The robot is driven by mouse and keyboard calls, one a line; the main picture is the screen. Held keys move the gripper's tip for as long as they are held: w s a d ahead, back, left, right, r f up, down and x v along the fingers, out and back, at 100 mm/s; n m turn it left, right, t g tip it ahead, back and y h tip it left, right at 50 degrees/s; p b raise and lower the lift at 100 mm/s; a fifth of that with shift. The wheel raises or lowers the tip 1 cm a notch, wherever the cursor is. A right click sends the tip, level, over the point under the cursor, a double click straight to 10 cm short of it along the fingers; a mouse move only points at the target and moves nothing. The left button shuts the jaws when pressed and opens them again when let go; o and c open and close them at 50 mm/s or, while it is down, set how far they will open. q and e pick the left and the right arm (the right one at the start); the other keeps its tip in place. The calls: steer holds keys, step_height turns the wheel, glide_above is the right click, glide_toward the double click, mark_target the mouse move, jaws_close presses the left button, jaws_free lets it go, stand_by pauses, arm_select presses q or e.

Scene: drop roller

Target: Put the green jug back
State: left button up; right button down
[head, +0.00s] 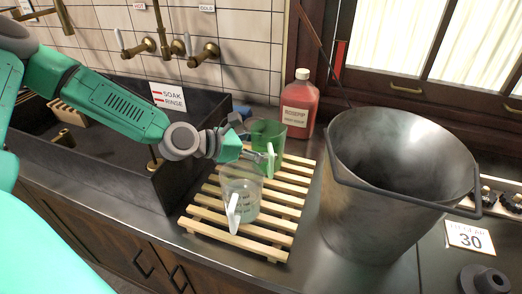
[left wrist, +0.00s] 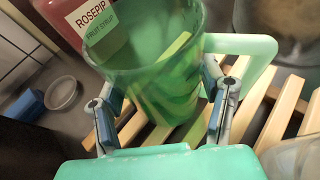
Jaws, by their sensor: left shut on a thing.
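The green jug (head: 267,135) is translucent with a pale green handle. In the head view it is upright at the back of the wooden slatted rack (head: 240,243); I cannot tell whether its base touches the slats. My left gripper (head: 264,156) reaches it from the left and is shut on it. In the left wrist view the jug (left wrist: 160,85) sits between the two fingers of my left gripper (left wrist: 165,105), with its handle on the right. My right gripper is not in view.
A clear jug (head: 240,187) with a white handle stands on the front of the rack, close by. A red syrup bottle (head: 300,105) stands behind. A large metal bucket (head: 375,205) is to the right. A dark sink (head: 110,150) with a soak/rinse sign (head: 167,97) is left.

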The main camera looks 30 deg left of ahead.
mark_target(255, 147)
arm_select(q)
steer(key=shift+s+d+f, duration=0.1)
steer(key=shift+s+d, duration=0.05)
steer(key=shift+d, duration=0.1)
steer(key=o, duration=1.7)
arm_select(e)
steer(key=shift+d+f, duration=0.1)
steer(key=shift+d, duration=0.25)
arm_select(q)
steer(key=shift+a+f, duration=0.1)
steer(key=shift+a, duration=0.05)
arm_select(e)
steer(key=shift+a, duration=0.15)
arm_select(q)
steer(key=shift+a+f, duration=0.1)
steer(key=shift+f, duration=0.05)
steer(key=v, duration=0.2)
steer(key=r+p+v, duration=0.1)
steer(key=v, duration=0.1)
steer(key=p+v, duration=0.1)
steer(key=v, duration=0.1)
steer(key=shift+d+r, duration=0.15)
steer(key=shift+d, duration=0.15)
steer(key=shift+s+a+r+p, duration=0.1)
steer(key=shift+s+a+p, duration=0.2)
steer(key=shift+p, duration=0.2)
steer(key=shift+s, duration=0.2)
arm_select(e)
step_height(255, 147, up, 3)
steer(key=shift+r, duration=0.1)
